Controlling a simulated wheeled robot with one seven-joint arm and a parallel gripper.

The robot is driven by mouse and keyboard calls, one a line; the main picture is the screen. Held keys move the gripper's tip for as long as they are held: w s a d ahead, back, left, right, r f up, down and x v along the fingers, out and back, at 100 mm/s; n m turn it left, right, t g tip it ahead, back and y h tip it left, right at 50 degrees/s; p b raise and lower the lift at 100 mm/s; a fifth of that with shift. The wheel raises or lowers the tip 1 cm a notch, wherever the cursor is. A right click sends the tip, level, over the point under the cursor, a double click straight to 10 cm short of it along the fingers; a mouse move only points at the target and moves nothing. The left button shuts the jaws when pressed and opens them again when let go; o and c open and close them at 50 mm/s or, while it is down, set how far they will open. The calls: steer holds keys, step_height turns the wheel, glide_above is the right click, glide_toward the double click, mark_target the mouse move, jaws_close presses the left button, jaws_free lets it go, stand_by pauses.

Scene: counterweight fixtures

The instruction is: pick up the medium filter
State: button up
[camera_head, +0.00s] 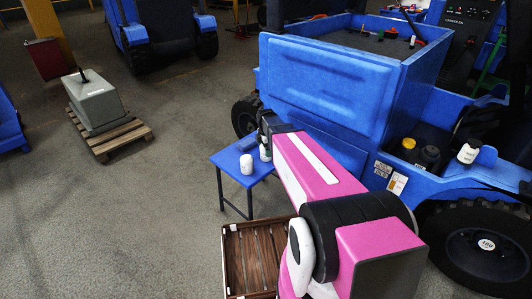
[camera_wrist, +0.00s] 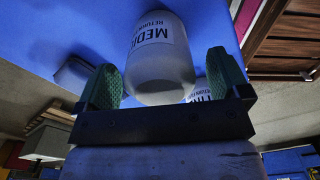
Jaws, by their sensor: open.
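The medium filter (camera_wrist: 158,65) is a white can whose label begins "MEDI". In the wrist view it stands between the two green fingers of my gripper (camera_wrist: 162,72), which are open, with a gap visible on its left side. A second white can (camera_wrist: 202,88), with a partly hidden label, shows behind the right finger. In the head view two white cans, a nearer one (camera_head: 246,164) and one farther right (camera_head: 265,152), stand on the small blue table (camera_head: 228,158). I cannot tell there which is the medium filter. My arm hides part of the table.
A brown wooden crate (camera_head: 254,258) is on the floor in front of the table. A large blue vehicle (camera_head: 330,95) stands close behind. Grey floor to the left is clear up to a pallet (camera_head: 118,137).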

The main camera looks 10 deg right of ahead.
steer(key=shift+f, duration=0.85)
steer(key=c, duration=1.2)
steer(key=shift+o, duration=0.2)
steer(key=shift+r, duration=0.1)
